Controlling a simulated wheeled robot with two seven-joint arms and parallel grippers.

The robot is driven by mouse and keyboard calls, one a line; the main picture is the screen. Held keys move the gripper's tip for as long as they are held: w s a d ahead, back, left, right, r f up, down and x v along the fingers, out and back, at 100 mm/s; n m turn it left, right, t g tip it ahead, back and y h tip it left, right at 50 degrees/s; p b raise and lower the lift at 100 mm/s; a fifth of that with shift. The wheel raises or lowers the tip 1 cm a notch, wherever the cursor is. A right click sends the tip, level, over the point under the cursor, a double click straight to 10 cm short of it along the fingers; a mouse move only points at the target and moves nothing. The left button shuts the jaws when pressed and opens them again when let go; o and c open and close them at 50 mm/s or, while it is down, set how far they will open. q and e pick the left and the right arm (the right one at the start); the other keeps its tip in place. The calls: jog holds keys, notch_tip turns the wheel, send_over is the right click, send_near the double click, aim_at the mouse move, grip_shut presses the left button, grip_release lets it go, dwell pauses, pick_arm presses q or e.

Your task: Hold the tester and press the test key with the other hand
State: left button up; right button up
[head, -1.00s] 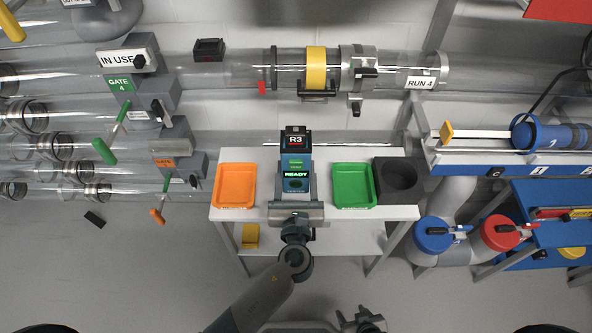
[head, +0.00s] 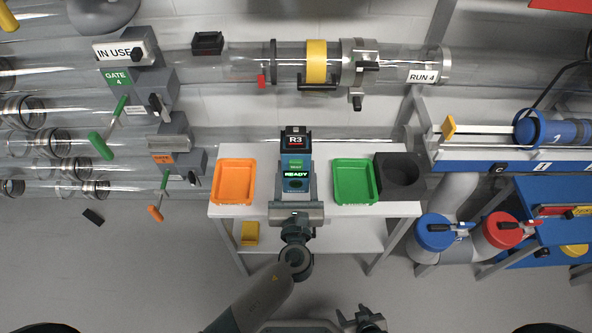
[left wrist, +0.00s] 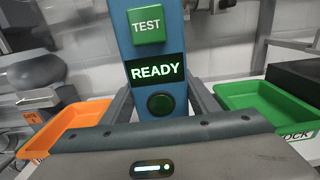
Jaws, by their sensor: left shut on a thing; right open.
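The tester (head: 295,172) is a blue upright device with a lit READY screen and a black block marked R3 at its far end. Its green TEST key (head: 296,163) lies just beyond the screen. In the left wrist view the tester (left wrist: 156,101) stands between the fingers, with the TEST key (left wrist: 146,25) above READY and a round dark green button below it. My left gripper (head: 296,192) is shut on the tester's near part. My right gripper (head: 362,319) is open and empty at the bottom edge, well away from the tester.
The white table (head: 330,211) holds an orange tray (head: 217,198) left of the tester, a green tray (head: 372,197) right of it, and a black holder (head: 400,177) beyond. Clear tubes run behind and left. A blue bench (head: 535,205) stands at right.

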pick_arm(q)
jog(key=shift+f+b, duration=0.9)
jog(key=shift+f, duration=0.25)
pick_arm(e)
jog(key=shift+f, duration=1)
pick_arm(q)
jog(key=o, duration=0.4)
jog(key=c, duration=0.3)
pick_arm(e)
grip_shut()
dwell(1.3)
